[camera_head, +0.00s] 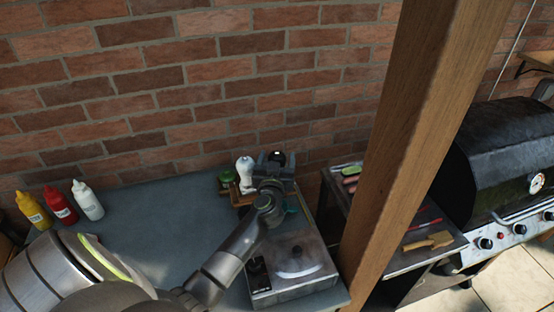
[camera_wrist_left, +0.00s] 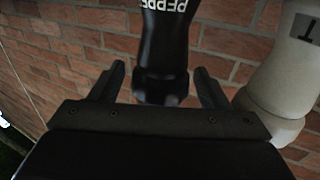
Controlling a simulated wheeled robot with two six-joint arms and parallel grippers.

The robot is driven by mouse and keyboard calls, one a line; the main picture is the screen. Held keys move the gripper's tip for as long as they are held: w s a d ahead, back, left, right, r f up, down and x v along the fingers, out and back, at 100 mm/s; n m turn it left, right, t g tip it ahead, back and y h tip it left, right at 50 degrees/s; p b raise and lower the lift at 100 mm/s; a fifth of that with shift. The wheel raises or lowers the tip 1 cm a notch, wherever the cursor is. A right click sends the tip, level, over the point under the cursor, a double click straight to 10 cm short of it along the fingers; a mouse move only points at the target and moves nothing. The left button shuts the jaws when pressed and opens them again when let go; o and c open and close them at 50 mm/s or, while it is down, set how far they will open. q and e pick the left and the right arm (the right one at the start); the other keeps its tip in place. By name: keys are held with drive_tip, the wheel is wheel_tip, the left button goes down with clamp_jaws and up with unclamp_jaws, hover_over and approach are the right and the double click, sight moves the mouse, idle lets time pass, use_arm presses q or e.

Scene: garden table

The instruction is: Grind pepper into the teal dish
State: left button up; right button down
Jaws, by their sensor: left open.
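The black pepper mill (camera_wrist_left: 165,40), with white lettering, stands between the spread fingers of my left gripper (camera_wrist_left: 163,85) in the left wrist view. The fingers are apart with gaps on both sides of the mill. In the head view my left gripper (camera_head: 276,170) is at the back of the table and hides most of the mill; only its dark top (camera_head: 277,157) shows. A small teal patch (camera_head: 291,209), perhaps the teal dish, shows just right of my left wrist, mostly hidden. My right gripper is not in view.
A white mill (camera_head: 245,172) stands close beside the pepper mill, near a green-topped jar (camera_head: 227,178). A metal box-like appliance (camera_head: 290,270) sits at the front right. Yellow, red and white bottles (camera_head: 87,201) stand at left. A wooden post (camera_head: 415,130) rises at right.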

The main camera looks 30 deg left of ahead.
use_arm(q)
drive_tip(key=c, duration=1)
drive_tip(key=shift+o, duration=0.2)
drive_tip(key=shift+y, duration=0.3)
